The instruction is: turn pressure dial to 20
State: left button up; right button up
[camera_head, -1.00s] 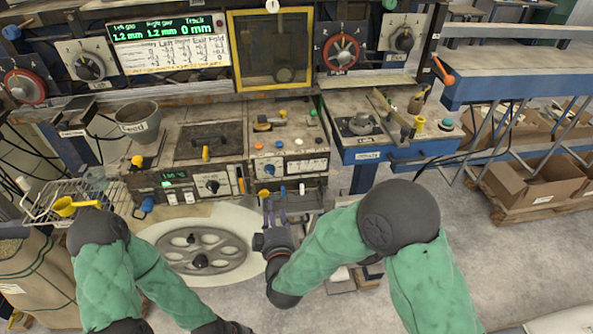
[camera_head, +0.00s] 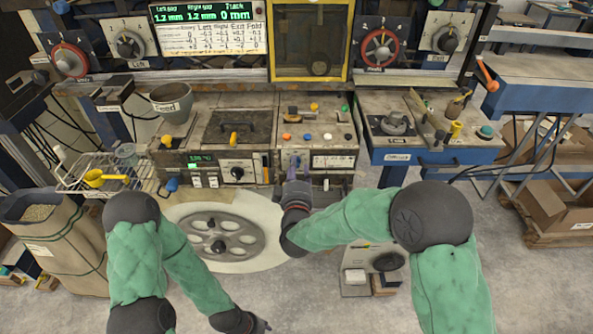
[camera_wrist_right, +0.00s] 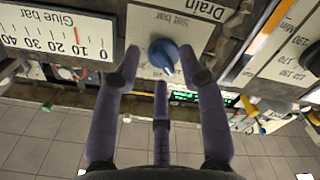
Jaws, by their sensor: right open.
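In the right wrist view, a blue knob (camera_wrist_right: 163,55) sits on a worn pale plate lettered "bar". Its pointed end faces down in the picture. A white "Glue bar" scale (camera_wrist_right: 55,38) lies left of it, upside down, with a thin red needle near 10. My right gripper (camera_wrist_right: 164,72) is open, with its purple fingers on both sides of the knob; I cannot tell whether they touch it. In the head view my right gripper (camera_head: 293,180) is at the console's front and largely hides the knob. My left gripper (camera_head: 258,324) is low at the bottom edge, its jaws unclear.
The console (camera_head: 215,165) has other knobs, buttons and levers close by. A round grey spoked wheel (camera_head: 222,237) lies below on a pale disc. A blue-edged bench (camera_head: 430,157) stands to the right. A sack (camera_head: 55,235) and wire rack (camera_head: 75,175) stand left.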

jog(key=shift+w, duration=0.2)
grip_shut()
dwell(0.3)
jog(key=m+b, duration=0.2)
jog(key=m, duration=0.2)
jog(key=m+b, duration=0.2)
jog(key=m, duration=0.2)
jog(key=shift+f+m+b, duration=0.2)
jog(key=shift+m+b, duration=0.1)
jog(key=shift+b, duration=0.1)
dwell(0.5)
